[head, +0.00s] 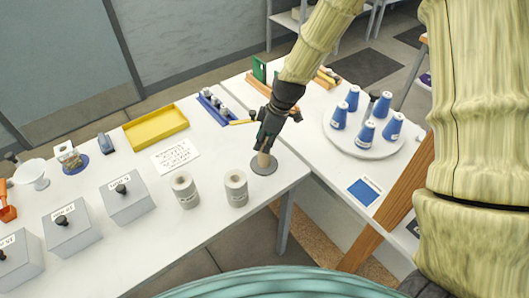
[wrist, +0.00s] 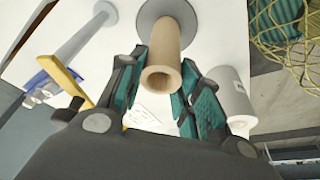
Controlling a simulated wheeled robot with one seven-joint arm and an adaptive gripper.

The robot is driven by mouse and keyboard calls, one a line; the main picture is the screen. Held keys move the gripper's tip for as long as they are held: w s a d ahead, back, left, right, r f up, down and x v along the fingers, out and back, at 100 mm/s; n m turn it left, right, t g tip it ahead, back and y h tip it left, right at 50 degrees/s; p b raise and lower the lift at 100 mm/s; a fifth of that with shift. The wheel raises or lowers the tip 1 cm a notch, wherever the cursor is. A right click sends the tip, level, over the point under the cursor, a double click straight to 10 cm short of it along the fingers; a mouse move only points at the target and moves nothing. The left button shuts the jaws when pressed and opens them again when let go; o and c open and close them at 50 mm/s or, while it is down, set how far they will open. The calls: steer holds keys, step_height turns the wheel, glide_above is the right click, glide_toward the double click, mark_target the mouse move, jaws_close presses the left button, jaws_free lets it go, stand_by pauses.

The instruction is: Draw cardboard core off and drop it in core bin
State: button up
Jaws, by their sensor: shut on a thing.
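The cardboard core (head: 263,159), a plain brown tube, stands on a round grey base (head: 262,169) near the table's front right corner. In the wrist view the core (wrist: 168,50) points toward the camera with its open end (wrist: 161,79) visible, and its far end meets the grey base (wrist: 150,12). My gripper (head: 267,146) has come down over the core from above. In the wrist view my gripper's (wrist: 165,68) teal finger pads lie on either side of the tube, shut on it.
Two pale rolls (head: 185,190) (head: 236,189) stand left of the core, close to my gripper. Grey lidded boxes (head: 127,199), a yellow tray (head: 155,127) and a white card (head: 176,156) lie further left. Blue cones stand on a white turntable (head: 362,147) at right.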

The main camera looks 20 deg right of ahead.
steer(key=shift+r+p, duration=0.45)
steer(key=shift+r, duration=0.2)
stand_by(0.4)
step_height(320, 180, up, 13)
steer(key=p, duration=0.8)
stand_by(3.0)
steer(key=shift+f, duration=0.1)
